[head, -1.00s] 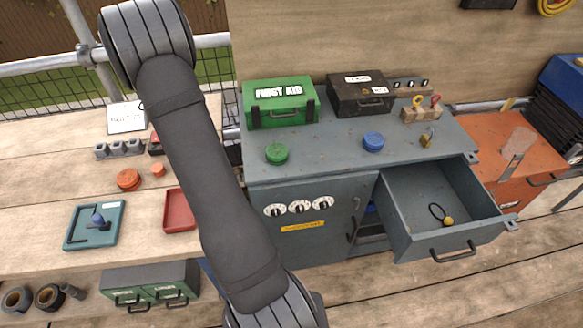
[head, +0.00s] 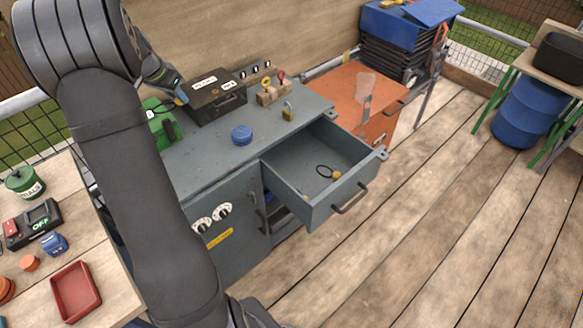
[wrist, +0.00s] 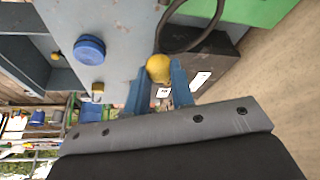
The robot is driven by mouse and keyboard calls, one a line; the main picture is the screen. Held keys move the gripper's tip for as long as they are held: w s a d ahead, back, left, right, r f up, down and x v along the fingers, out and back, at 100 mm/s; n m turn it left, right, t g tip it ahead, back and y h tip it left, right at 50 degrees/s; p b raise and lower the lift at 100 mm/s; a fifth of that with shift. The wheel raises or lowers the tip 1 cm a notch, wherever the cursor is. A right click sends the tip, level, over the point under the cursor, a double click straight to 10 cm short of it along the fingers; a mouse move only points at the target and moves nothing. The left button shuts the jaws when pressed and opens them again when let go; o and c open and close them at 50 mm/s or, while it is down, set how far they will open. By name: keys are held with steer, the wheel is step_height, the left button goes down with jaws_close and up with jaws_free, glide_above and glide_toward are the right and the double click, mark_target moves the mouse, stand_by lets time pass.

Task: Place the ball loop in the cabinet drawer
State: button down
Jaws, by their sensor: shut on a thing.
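My gripper (wrist: 157,85) is shut on a yellow ball with a black loop (wrist: 158,68), a ball loop. The ball sits between the blue fingertips and the loop hangs out beyond it. In the head view my gripper (head: 181,97) is above the cabinet top beside the black box, partly hidden by my arm. The grey-blue cabinet's drawer (head: 338,190) is pulled open, to the right of my gripper. Another ball loop (head: 334,174) lies inside the drawer, on its floor. Its yellow ball also shows in the wrist view (wrist: 57,57).
An orange cabinet (head: 360,95) stands behind the drawer.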

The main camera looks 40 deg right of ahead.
steer(key=s+d+m+g, duration=0.3)
steer(key=s+d+m, duration=0.5)
steer(key=s+d, duration=0.85)
steer(key=m+g+y, duration=0.1)
steer(key=m+g, duration=0.1)
steer(key=m, duration=0.6)
glide_above(319, 191)
step_height(319, 191, down, 31)
steer(key=shift+r, duration=0.1)
steer(key=c, duration=1.3)
jaws_free()
steer(key=shift+o, duration=0.2)
steer(key=v, duration=1.2)
steer(key=shift+w+d, duration=0.2)
steer(key=shift+d, duration=0.05)
